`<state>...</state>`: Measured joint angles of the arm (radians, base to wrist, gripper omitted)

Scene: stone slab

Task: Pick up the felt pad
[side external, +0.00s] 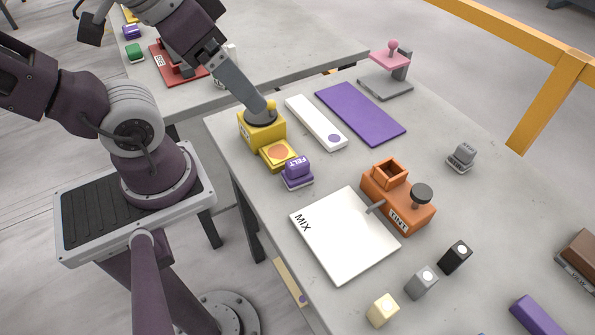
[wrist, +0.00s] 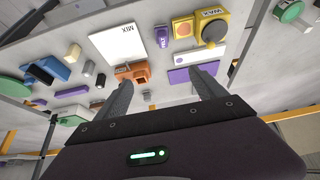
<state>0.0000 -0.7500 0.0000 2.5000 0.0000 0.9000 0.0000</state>
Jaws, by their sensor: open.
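A small purple block marked FELT (side external: 297,171) stands on the slab beside the yellow unit. It also shows in the wrist view (wrist: 147,40), beyond the gap between my fingers. A flat purple sheet (side external: 360,113) lies farther back, and in the wrist view (wrist: 179,75) it is partly behind my right finger. I cannot tell from a label what the sheet is. My gripper (wrist: 160,80) is open and empty, with both grey fingers apart. In the side view a grey finger of it (side external: 240,84) overlaps the yellow unit; contact cannot be told.
The yellow unit (side external: 252,134) with a dark disc stands at the near edge. A white strip (side external: 312,118) lies between it and the sheet. A white MIX board (side external: 340,240) and an orange TINT unit (side external: 410,212) are in front. Free slab lies right of the sheet.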

